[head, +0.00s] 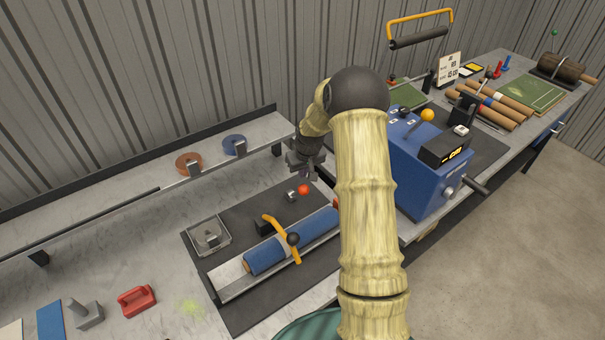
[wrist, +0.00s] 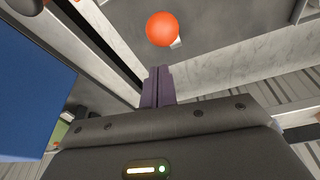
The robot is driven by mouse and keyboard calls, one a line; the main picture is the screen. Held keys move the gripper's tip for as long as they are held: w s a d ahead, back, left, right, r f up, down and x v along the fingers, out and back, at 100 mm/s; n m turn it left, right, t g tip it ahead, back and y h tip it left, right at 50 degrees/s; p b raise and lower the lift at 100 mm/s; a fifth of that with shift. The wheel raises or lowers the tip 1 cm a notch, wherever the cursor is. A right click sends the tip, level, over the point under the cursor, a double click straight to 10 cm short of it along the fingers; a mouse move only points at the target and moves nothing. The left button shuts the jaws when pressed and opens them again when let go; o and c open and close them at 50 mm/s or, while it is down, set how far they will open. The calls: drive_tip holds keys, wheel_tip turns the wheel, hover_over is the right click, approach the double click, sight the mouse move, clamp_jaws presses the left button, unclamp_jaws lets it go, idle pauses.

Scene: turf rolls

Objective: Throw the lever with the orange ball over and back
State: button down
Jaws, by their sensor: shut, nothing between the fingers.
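The orange ball (head: 303,189) of the lever is on the dark mat, beside a small metal piece (head: 292,196). In the wrist view the orange ball (wrist: 163,29) is large, just beyond my fingertips, with a small pale metal part at its lower right. My gripper (head: 308,175) points down just above and behind the ball, under my bent arm. In the wrist view my gripper (wrist: 158,72) has its fingers together and empty, with a visible gap to the ball. The lever's rod is mostly hidden behind the ball.
A blue roll (head: 290,241) lies in a metal trough in front of the lever, with a yellow handle (head: 284,240) across it. A blue machine (head: 428,175) with a yellow-knobbed lever (head: 427,115) stands right of my arm.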

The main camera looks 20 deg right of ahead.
drive_tip(key=s+r+b, duration=0.3)
drive_tip(key=s+r, duration=0.3)
drive_tip(key=s, duration=0.1)
drive_tip(key=shift+d+r, duration=0.25)
drive_tip(key=shift+d, duration=0.15)
drive_tip(key=shift+w, duration=0.1)
drive_tip(key=s+a+r, duration=0.2)
drive_tip(key=s+a, duration=0.4)
drive_tip(key=s, duration=0.4)
drive_tip(key=s+a+r, duration=0.1)
drive_tip(key=s+a, duration=0.5)
drive_tip(key=s, duration=0.5)
drive_tip(key=shift+s+a+r+m+g, duration=0.25)
drive_tip(key=shift+r+m+g, duration=0.05)
drive_tip(key=shift+r, duration=0.1)
